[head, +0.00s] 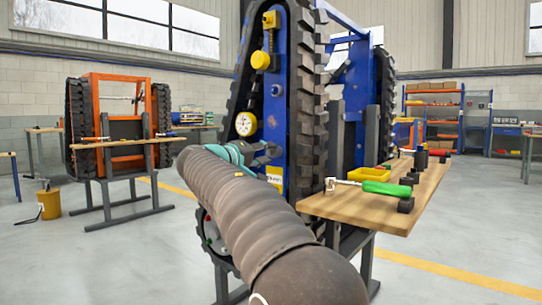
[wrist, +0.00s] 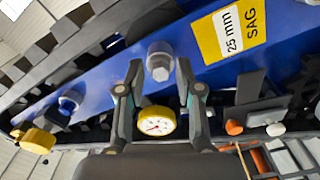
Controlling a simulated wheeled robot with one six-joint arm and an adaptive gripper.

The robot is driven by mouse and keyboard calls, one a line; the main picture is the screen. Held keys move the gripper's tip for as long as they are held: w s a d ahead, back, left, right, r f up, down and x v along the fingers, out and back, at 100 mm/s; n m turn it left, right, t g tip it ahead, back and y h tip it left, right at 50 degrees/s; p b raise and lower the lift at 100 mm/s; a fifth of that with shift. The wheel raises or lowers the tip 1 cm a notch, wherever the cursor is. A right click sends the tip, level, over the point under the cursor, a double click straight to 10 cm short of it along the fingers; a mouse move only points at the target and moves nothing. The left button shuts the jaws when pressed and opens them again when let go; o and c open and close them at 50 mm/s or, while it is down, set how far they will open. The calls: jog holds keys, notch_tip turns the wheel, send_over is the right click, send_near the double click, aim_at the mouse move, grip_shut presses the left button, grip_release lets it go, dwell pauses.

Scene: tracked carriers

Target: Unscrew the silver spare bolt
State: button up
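A silver hex-headed bolt (wrist: 159,60) sits in the blue side frame of the tracked carrier (head: 274,40). In the wrist view my gripper (wrist: 159,78) is open, with one fingertip on each side of the bolt head. The fingers look apart from the head; their depth relative to it is hard to tell. In the head view my gripper (head: 262,152) is in front of the blue frame, and I cannot make out the silver bolt there. A second bolt (wrist: 69,101), with a bluish look, sits farther left in the wrist view. Whether either is marked as spare does not show.
A round yellow-rimmed gauge (head: 245,123) and a yellow knob (head: 260,60) are on the frame close by. Black track (head: 304,110) runs along its edge.

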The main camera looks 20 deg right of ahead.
jog(key=m, duration=1.2)
jog(key=shift+m, duration=0.4)
grip_shut()
jog(key=shift+r+n+p, duration=0.15)
jog(key=shift+n+p, duration=0.4)
jog(key=shift+n, duration=0.25)
jog(key=shift+n+p, duration=2.15)
jog(key=shift+n, duration=1.95)
